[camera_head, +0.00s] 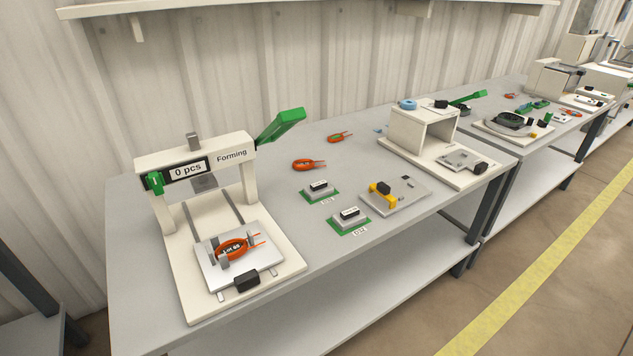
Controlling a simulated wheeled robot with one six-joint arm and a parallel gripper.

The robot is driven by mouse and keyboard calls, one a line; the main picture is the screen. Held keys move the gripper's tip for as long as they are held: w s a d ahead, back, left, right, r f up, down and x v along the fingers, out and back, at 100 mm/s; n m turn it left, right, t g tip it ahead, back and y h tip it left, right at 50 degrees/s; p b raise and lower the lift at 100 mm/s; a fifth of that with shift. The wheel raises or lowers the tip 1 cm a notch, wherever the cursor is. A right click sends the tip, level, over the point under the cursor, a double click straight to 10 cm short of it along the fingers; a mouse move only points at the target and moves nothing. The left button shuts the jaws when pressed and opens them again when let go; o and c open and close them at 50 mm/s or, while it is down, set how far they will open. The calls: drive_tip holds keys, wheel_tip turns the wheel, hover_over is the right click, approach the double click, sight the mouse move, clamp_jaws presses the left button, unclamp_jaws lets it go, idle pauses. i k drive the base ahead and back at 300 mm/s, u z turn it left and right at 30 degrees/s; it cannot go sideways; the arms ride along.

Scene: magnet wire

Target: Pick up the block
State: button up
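Two light grey blocks with black tops sit on green pads in the middle of the table. The farther block (317,195) is left of the nearer block (348,221). Each has a small label in front of it, too small to read. I cannot tell which one the task means. A grey plate (410,195) with a yellow and black piece (381,194) lies to the right of them. My gripper is not in view.
A forming press (194,162) with a green lever (282,127) stands at the left, holding an orange coil (231,246) on its plate. Two more orange coils lie behind the blocks. An open white box fixture (425,130) stands to the right. Bare table (300,225) lies around the blocks.

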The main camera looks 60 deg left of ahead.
sight(318, 190)
drive_tip(key=u, duration=0.55)
drive_tip(key=i, duration=0.8)
drive_tip(key=u, duration=1.5)
drive_tip(key=i, duration=0.9)
drive_tip(key=u, duration=0.1)
